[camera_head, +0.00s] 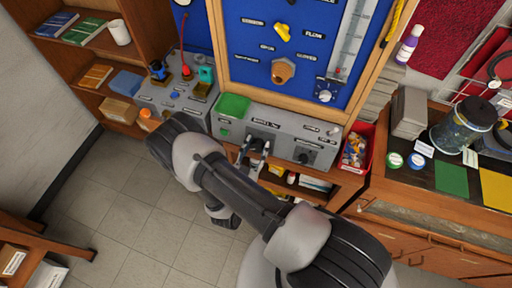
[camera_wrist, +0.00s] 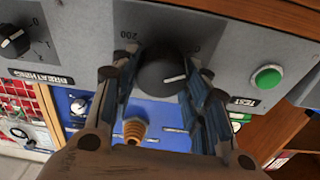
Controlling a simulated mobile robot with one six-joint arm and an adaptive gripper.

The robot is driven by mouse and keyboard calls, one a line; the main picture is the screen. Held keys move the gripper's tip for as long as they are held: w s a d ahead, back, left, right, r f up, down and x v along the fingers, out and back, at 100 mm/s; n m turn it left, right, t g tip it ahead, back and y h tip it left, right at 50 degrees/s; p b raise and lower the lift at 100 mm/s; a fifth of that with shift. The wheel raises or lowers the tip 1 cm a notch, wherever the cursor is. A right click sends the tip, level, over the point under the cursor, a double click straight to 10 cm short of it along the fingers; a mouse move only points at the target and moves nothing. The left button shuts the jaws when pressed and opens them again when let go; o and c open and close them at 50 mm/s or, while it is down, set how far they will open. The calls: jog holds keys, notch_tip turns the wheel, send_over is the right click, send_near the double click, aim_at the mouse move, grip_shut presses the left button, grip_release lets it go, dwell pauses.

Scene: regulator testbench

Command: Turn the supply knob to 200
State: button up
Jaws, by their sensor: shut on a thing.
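The supply knob (camera_wrist: 160,78) is a black round knob on the grey panel in the wrist view. A white line on its face points to the right, away from the "200" mark (camera_wrist: 127,36) at its upper left. My gripper (camera_wrist: 163,82) has its fingers on both sides of the knob and is shut on it. In the head view my gripper (camera_head: 257,150) is at the front of the grey bench panel (camera_head: 285,131), and it hides much of the knob there.
A green button (camera_wrist: 267,77) and a TEST label (camera_wrist: 243,102) are right of the knob in the wrist view. Another black knob (camera_wrist: 15,42) is at the left. A red bin (camera_head: 356,150) stands right of the panel. Tiled floor (camera_head: 130,215) is open at left.

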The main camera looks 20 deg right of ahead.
jog(key=c, duration=0.4)
